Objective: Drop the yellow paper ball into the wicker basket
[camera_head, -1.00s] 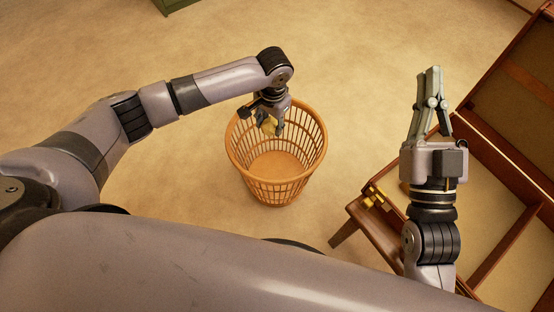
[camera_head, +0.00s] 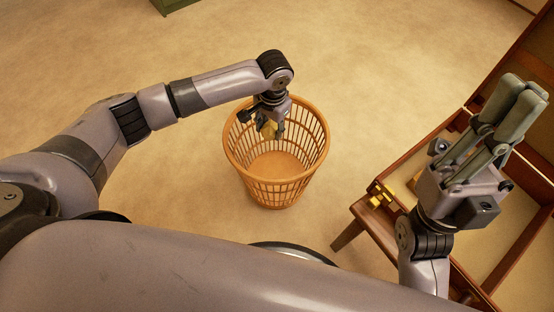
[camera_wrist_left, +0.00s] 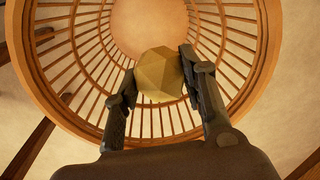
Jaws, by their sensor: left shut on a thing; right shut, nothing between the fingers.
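The yellow paper ball (camera_wrist_left: 159,74) is a small faceted ball held between the fingers of my left gripper (camera_wrist_left: 155,88). In the head view the ball (camera_head: 267,129) is partly hidden by my left gripper (camera_head: 268,130). The orange-brown wicker basket (camera_head: 309,165) stands upright on the floor, open at the top. In the left wrist view its slatted wall and rim (camera_wrist_left: 262,60) surround the ball. My left gripper is over the basket's opening, near the back of the rim. My right gripper (camera_head: 525,95) is shut and empty, at the right above the wooden furniture.
A wooden desk-like piece with raised edges (camera_head: 393,225) and a brass fitting (camera_head: 381,197) stands at the right, under my right arm. A green object (camera_head: 178,4) is at the top edge. The floor (camera_head: 370,70) around the basket is mostly clear.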

